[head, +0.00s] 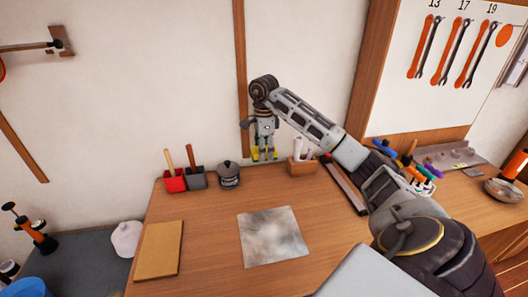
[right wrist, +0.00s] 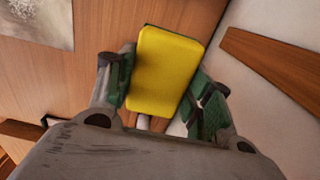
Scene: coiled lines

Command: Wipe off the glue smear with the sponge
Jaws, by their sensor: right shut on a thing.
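The yellow sponge (right wrist: 163,65) with a green layer at its edge is between the fingers of my right gripper (right wrist: 160,78), which is shut on it. In the head view my right gripper (head: 263,152) points down over the back of the bench, near the wall, behind the metal sheet. The glue smear (head: 272,234) is a pale, cloudy patch on the grey metal sheet (head: 290,252), which lies flat on the wooden bench. A corner of the sheet also shows in the right wrist view (right wrist: 45,15). The sponge is apart from the sheet. My left gripper is out of view.
A red box (head: 174,181), a grey box (head: 196,180) and a dark lidded pot (head: 229,175) stand at the back left. A wooden block (head: 302,167) holding white items is right of the gripper. A tan board (head: 159,250) lies left. Bench around the sheet is clear.

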